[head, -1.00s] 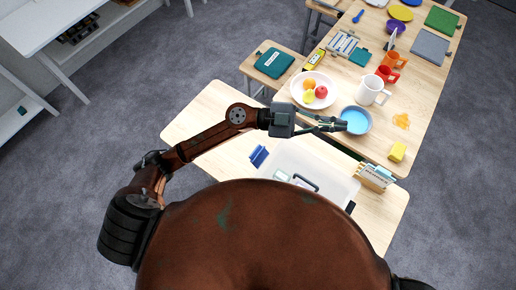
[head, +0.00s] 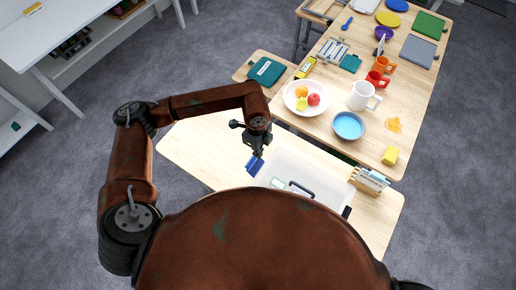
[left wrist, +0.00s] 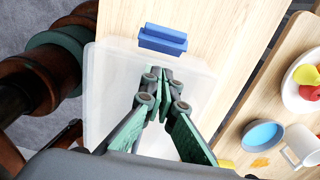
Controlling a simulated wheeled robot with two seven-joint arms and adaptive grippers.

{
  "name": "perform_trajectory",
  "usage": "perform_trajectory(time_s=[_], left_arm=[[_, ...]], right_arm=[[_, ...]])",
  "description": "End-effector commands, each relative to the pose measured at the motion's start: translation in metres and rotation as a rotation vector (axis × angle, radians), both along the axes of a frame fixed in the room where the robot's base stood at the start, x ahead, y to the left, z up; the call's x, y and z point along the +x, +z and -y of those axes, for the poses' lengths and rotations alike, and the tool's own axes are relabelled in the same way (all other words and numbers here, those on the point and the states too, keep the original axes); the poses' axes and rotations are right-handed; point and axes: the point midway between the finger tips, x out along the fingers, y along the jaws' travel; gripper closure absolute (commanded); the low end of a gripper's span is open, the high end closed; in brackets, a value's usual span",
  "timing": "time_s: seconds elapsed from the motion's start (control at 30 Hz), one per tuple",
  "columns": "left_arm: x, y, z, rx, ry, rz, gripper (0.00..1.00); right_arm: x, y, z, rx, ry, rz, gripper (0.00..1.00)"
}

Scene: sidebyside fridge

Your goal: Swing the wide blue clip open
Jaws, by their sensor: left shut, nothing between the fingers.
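The wide blue clip (head: 254,166) sits at the left edge of a translucent white box (head: 300,168) on the near table. In the left wrist view the clip (left wrist: 162,40) lies at the box's upper edge, beyond my fingertips. My left gripper (head: 257,151) points down above the clip side of the box. In the left wrist view its green-padded fingers (left wrist: 158,74) are together and hold nothing. The tips appear just short of the clip; I cannot tell whether they touch it. My right gripper is out of view.
The table behind holds a blue bowl (head: 348,126), a white pitcher (head: 361,96) and a fruit plate (head: 289,96). Bare wood (head: 205,140) lies left of the box.

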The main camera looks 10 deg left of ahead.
Motion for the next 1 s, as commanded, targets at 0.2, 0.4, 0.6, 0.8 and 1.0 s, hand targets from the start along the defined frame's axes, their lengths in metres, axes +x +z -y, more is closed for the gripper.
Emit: perform_trajectory(time_s=[0.2,0.4,0.6,0.8,1.0], left_arm=[[-0.002,-0.045,0.002,0.000,0.000,-0.004,1.00],[0.004,-0.070,-0.014,0.000,0.000,-0.001,1.00],[0.007,-0.081,-0.022,-0.002,-0.002,-0.002,1.00],[0.008,-0.083,-0.023,-0.002,-0.003,-0.001,1.00],[0.008,-0.085,-0.025,-0.010,-0.001,-0.006,1.00]], right_arm=[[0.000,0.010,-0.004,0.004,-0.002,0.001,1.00],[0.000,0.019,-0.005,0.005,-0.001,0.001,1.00],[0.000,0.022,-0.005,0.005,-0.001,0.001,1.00],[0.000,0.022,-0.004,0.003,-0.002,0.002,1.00],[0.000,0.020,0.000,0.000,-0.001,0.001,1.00]])
